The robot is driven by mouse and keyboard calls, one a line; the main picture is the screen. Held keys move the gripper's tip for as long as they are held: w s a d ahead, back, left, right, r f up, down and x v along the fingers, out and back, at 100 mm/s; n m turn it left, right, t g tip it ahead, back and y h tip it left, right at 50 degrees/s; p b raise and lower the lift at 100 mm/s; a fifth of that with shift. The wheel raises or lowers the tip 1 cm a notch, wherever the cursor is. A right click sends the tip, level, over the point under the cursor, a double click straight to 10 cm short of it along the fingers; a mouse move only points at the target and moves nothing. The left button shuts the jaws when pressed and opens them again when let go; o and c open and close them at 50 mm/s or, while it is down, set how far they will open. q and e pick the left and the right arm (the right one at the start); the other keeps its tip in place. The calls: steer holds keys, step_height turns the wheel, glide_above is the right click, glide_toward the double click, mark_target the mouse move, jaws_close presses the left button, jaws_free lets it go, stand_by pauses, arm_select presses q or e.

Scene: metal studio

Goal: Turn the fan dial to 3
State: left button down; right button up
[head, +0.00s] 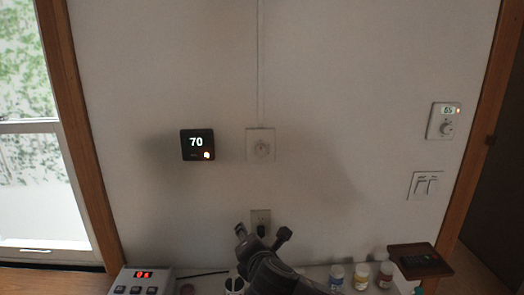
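A white wall plate with a round dial (261,149) is in the middle of the wall in the head view, under a thin vertical line on the wall. Its markings are too small to read. Another white plate (445,121) at the right carries a small display that seems to read 65 and a round knob (446,129). I cannot tell from labels which one is the fan dial. My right gripper (262,232), its arm coming from the lower right, is open with fingers spread, below the middle dial and apart from it. My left gripper is not in view.
A black thermostat (198,145) reads 70. An outlet with a black plug (260,220) is behind my gripper. A double switch (426,186) is at right. Below stand a device with a red display (144,278), several bottles (361,276) and a dark tray (420,261).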

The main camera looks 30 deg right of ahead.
mark_target(262, 150)
steer(key=w+d+r+n+t+h, duration=0.1)
steer(key=d+r+n+t+h, duration=0.15)
steer(key=r, duration=0.65)
steer(key=w+d+r+n+t+h, duration=0.15)
steer(key=d+r+n, duration=0.25)
steer(key=r, duration=0.6)
steer(key=shift+g, duration=0.4)
steer(key=p+x, duration=0.3)
steer(key=x, duration=0.4)
steer(key=shift+w+d+f, duration=0.15)
steer(key=shift+w, duration=0.05)
steer(key=shift+w+d+f, duration=0.1)
steer(key=shift+w+d, duration=0.1)
steer(key=shift+w, duration=0.25)
jaws_close()
